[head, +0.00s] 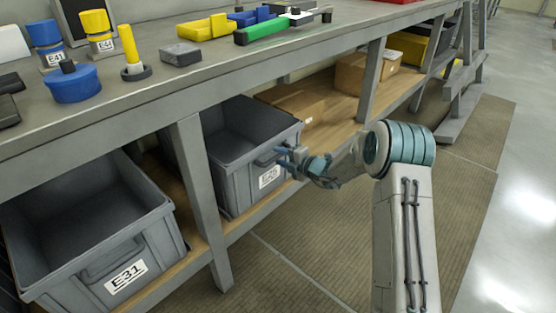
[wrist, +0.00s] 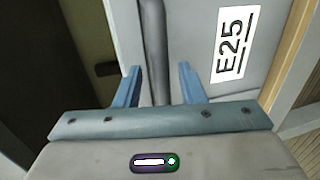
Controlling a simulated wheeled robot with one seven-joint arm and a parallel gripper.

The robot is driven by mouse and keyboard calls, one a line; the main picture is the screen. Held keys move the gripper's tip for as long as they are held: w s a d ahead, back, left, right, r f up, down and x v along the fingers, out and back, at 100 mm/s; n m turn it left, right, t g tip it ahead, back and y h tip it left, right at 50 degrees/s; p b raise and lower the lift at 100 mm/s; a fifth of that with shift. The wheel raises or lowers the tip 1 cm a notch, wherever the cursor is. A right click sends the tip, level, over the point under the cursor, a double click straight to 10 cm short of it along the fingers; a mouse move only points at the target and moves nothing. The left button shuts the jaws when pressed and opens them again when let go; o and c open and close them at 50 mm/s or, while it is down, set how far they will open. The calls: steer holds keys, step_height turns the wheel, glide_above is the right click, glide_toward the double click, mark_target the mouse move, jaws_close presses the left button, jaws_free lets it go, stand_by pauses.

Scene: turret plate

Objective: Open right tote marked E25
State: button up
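The tote marked E25 (head: 226,171) is an open-topped dark grey bin on the low shelf under the bench. Its white E25 label (head: 268,176) is on the front face. My gripper (head: 282,157) is at this front face, near the top edge and just above the label. In the wrist view my gripper (wrist: 160,85) has its two blue fingers apart, with a grey rim or handle bar (wrist: 155,45) of the tote between them. Gaps show beside the bar, and the E25 label (wrist: 234,45) is to the right. The fingertip depth is hard to judge.
A second grey tote marked E31 (head: 60,223) stands left, beyond a bench leg (head: 200,190). Cardboard boxes (head: 360,74) sit farther right on the shelf. The bench top (head: 140,98) above holds several coloured parts. The floor mat (head: 340,235) in front is clear.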

steer(key=shift+x, duration=0.9)
steer(key=shift+c, duration=0.4)
